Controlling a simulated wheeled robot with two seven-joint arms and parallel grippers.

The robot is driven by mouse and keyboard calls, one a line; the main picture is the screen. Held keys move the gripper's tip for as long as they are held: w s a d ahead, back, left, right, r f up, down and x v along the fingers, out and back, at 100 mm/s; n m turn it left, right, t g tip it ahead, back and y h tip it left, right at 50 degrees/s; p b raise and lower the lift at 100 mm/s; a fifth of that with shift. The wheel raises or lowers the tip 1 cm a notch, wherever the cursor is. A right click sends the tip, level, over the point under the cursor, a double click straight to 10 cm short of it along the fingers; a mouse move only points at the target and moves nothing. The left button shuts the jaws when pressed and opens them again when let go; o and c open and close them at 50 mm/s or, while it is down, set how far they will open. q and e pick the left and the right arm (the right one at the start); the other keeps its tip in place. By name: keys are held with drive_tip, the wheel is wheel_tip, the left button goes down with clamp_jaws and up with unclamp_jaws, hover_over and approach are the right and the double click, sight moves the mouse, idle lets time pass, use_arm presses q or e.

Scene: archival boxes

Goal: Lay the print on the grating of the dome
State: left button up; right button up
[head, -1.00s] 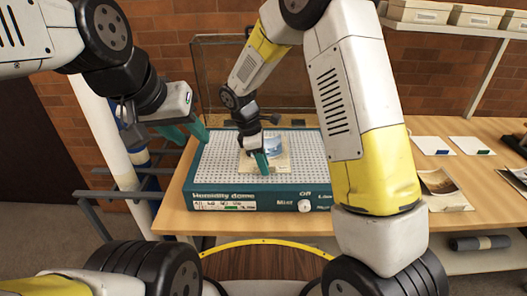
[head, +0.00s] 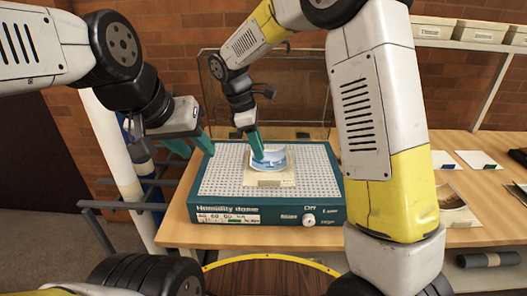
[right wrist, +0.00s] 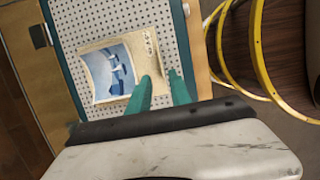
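The print (head: 270,177), a cream sheet with a blue picture, lies on the white perforated grating (head: 222,178) of the teal humidity dome (head: 265,212); its picture end looks slightly curled. In the right wrist view the print (right wrist: 98,90) lies wholly over the grating (right wrist: 75,20). My right gripper (head: 257,155) is over the back part of the print. In the right wrist view its fingers (right wrist: 160,77) are apart with nothing seen between them; whether they touch the print is unclear. My left gripper (head: 196,150) is open and empty by the dome's left edge.
The dome's clear cover (head: 290,95) stands raised behind the grating. White cards (head: 475,160) and another print (head: 452,205) lie on the wooden table (head: 440,145) to the right. Boxes (head: 482,33) stand on a shelf. A dark roll (head: 488,259) lies below.

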drive_tip(key=s+d+r+m+t+y, duration=0.2)
drive_tip(key=s+d+r+m+y, duration=0.1)
drive_tip(key=s+d+r+m, duration=0.55)
drive_tip(key=s+d+r+m+t+y, duration=0.2)
drive_tip(key=s+d+r+m+t, duration=0.1)
drive_tip(key=s+d+m, duration=0.5)
drive_tip(key=s+m+t, duration=0.1)
drive_tip(key=s, duration=0.2)
drive_tip(key=shift+d+r, duration=0.35)
drive_tip(key=shift+r, duration=0.05)
